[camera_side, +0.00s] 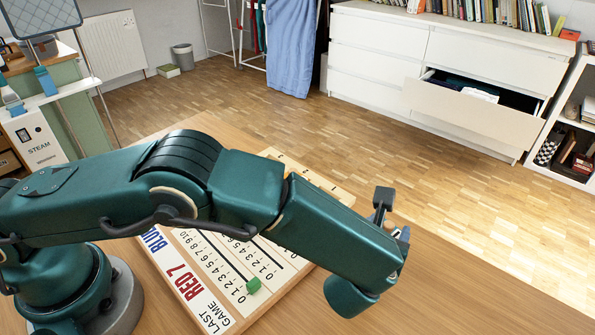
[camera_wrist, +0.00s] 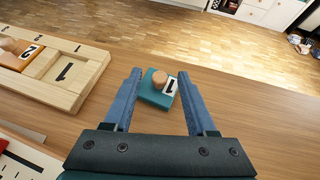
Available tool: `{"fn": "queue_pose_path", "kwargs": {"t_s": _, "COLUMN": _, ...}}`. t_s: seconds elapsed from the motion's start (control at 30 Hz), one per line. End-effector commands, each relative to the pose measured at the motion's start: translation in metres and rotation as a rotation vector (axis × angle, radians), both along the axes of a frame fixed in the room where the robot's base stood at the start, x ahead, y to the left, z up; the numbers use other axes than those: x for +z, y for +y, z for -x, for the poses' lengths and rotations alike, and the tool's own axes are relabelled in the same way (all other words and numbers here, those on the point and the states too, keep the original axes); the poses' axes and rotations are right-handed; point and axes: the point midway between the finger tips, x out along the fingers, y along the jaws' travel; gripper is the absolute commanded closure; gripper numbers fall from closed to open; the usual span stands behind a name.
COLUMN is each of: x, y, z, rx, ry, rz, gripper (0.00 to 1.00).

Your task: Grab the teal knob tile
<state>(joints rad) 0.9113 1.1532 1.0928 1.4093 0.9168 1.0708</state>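The teal knob tile (camera_wrist: 150,95) lies on the wooden table in the wrist view. It has a round wooden knob (camera_wrist: 160,79) and a white label with a black 1. My gripper (camera_wrist: 159,74) is open, its two blue fingers to the left and right of the tile in the picture. Whether the fingers are down at the tile's height or above it, I cannot tell.
A wooden score board (camera_side: 205,275) with number columns and a green peg (camera_side: 253,286) lies under my arm. An orange knob tile (camera_wrist: 38,60) sits in a wooden tray (camera_wrist: 75,85) left of my gripper. Bare table (camera_wrist: 255,110) lies to the right. A dresser drawer (camera_side: 470,110) stands open across the room.

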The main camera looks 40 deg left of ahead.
Motion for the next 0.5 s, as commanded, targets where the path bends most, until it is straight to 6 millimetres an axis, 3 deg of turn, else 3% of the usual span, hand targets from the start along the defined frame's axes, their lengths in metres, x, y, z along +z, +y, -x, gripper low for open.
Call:
{"fn": "queue_pose_path", "kwargs": {"t_s": 0.03, "x": 0.0001, "y": 0.0000, "z": 0.0000, "rx": 0.000, "ry": 0.000, "rz": 0.000, "gripper": 0.64}}
{"fn": "queue_pose_path", "kwargs": {"t_s": 0.13, "x": 0.0002, "y": 0.0000, "z": 0.0001, "rx": 0.000, "ry": 0.000, "rz": 0.001, "gripper": 1.00}}
{"fn": "queue_pose_path", "kwargs": {"t_s": 0.5, "x": 0.0018, "y": -0.0001, "z": 0.0000, "rx": 0.000, "ry": -0.001, "rz": 0.001, "gripper": 1.00}}
